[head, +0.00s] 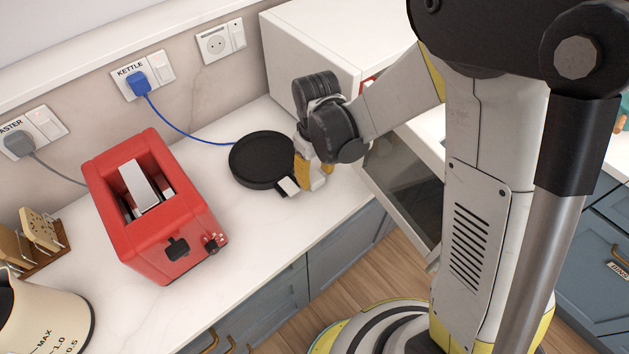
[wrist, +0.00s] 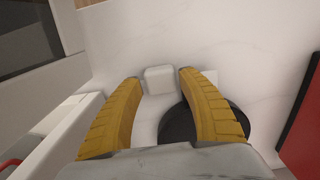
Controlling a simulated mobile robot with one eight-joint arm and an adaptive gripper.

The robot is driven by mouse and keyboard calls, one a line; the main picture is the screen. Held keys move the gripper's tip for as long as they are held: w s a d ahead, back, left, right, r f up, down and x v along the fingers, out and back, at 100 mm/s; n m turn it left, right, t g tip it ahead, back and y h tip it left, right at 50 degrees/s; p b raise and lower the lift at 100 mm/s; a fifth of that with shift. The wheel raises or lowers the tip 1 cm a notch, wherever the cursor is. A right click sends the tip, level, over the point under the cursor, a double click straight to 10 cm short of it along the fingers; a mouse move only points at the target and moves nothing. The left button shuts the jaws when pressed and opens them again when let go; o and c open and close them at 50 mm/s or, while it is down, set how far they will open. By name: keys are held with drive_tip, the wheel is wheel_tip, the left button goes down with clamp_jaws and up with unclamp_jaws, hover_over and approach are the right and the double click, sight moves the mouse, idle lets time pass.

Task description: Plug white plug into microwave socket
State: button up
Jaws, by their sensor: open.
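The white plug (wrist: 158,80) shows in the wrist view as a small pale block on the counter, just beyond and between the fingertips. My gripper (wrist: 160,78) is open, its two yellow fingers either side of the plug with gaps. In the head view my gripper (head: 314,178) points down at the counter beside the black round base, and its fingers largely hide the plug.
The black round base (head: 262,159) is close beside my gripper, with a small white piece (head: 288,186) at its edge. A blue plug (head: 138,84) fills the kettle socket and a grey plug (head: 18,144) the toaster socket. The red toaster (head: 155,205) stands left. The microwave door (head: 408,178) hangs open.

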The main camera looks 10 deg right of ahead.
sight(316, 178)
wheel_tip(316, 178, down, 2)
drive_tip(key=shift+f, duration=0.2)
drive_tip(key=c, duration=0.8)
drive_tip(key=shift+o, duration=0.2)
drive_tip(key=shift+r, duration=0.15)
wheel_tip(316, 178, up, 10)
drive_tip(key=p, duration=0.3)
